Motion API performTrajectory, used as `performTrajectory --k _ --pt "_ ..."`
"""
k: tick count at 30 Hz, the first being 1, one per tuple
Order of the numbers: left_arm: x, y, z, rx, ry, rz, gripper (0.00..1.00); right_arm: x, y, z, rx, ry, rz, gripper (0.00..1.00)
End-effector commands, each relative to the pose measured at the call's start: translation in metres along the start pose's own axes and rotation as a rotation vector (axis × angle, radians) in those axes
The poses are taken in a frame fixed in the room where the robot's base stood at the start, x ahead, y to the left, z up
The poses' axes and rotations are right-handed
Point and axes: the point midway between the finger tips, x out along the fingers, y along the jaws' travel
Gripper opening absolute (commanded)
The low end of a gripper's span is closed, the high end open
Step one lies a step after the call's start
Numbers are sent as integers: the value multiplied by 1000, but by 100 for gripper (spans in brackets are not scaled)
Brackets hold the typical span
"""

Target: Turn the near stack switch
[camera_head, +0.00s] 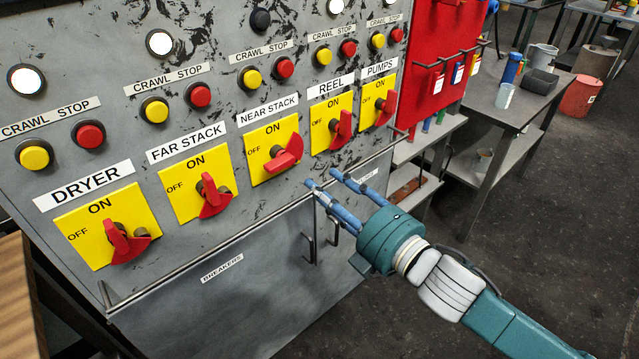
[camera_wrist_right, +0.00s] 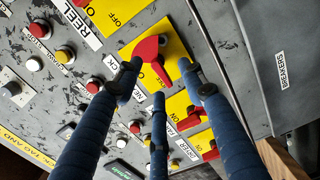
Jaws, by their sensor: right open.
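The near stack switch is a red handle (camera_head: 287,156) on a yellow ON/OFF plate (camera_head: 262,136) under a NEAR STACK label (camera_head: 268,110). Its handle lies slanted, well away from the ON mark. My right gripper (camera_head: 322,180) is open and empty, a little below and right of this switch, apart from it. In the right wrist view, the red handle (camera_wrist_right: 147,48) shows just beyond the spread blue fingers (camera_wrist_right: 158,80); part of its plate and label is hidden by them. My left gripper is not in view.
The far stack switch (camera_head: 212,195) and dryer switch (camera_head: 122,242) are left; the reel switch (camera_head: 341,129) and pumps switch (camera_head: 384,106) are right. A rail (camera_head: 240,232) runs along the panel's lower edge, above breaker doors (camera_head: 230,300). A grey table (camera_head: 505,108) stands right.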

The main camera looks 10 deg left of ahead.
Motion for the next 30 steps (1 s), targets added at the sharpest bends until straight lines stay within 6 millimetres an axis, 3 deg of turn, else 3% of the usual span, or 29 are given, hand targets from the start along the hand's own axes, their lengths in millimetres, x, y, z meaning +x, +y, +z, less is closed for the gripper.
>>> performTrajectory --k 1,5,8,21,30 --pt "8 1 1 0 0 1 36 -4 6 -15 -42 32 14 40" --pt "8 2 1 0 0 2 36 -6 16 -32 -84 66 27 40" --pt "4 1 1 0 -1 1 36 3 19 -34 -85 68 29 40" --pt "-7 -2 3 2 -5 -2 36 81 20 -38 -82 66 28 40" --pt "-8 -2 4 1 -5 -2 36 99 20 -39 -82 67 28 40"
